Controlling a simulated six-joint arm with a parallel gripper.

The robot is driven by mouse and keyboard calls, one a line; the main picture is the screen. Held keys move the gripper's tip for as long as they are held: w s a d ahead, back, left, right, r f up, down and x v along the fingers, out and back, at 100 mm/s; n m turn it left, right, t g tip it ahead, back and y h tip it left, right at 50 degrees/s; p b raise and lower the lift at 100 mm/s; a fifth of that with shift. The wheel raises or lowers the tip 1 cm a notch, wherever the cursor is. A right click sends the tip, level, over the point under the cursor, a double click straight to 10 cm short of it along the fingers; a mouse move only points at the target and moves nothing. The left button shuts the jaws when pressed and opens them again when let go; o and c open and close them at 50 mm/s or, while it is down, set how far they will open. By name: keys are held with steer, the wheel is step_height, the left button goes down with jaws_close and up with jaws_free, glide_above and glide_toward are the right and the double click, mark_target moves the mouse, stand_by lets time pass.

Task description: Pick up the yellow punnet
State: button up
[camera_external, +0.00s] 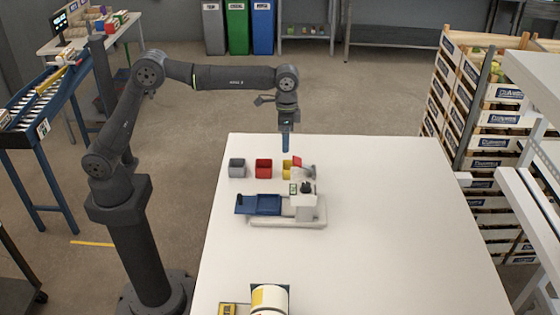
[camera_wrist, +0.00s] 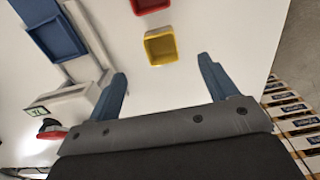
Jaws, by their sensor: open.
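The yellow punnet (camera_wrist: 161,47) is a small open square box, empty, standing on the white table. In the wrist view it lies ahead of my gripper (camera_wrist: 163,80), near the line between the two blue fingers and apart from both. In the external view the yellow punnet (camera_external: 287,169) is at the right end of a row of punnets, its right part hidden. There my gripper (camera_external: 286,150) points down above the row. My gripper is open, with nothing between the fingers.
A red punnet (camera_external: 263,168) and a grey punnet (camera_external: 237,168) stand left of the yellow one. A device with a blue tray (camera_external: 265,205) lies nearer the camera. The table's right side is clear.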

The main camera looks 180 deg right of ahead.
mark_target(285, 165)
step_height(285, 165, down, 12)
steer(key=shift+w+d+f, duration=0.1)
steer(key=shift+d, duration=0.05)
steer(key=c, duration=1)
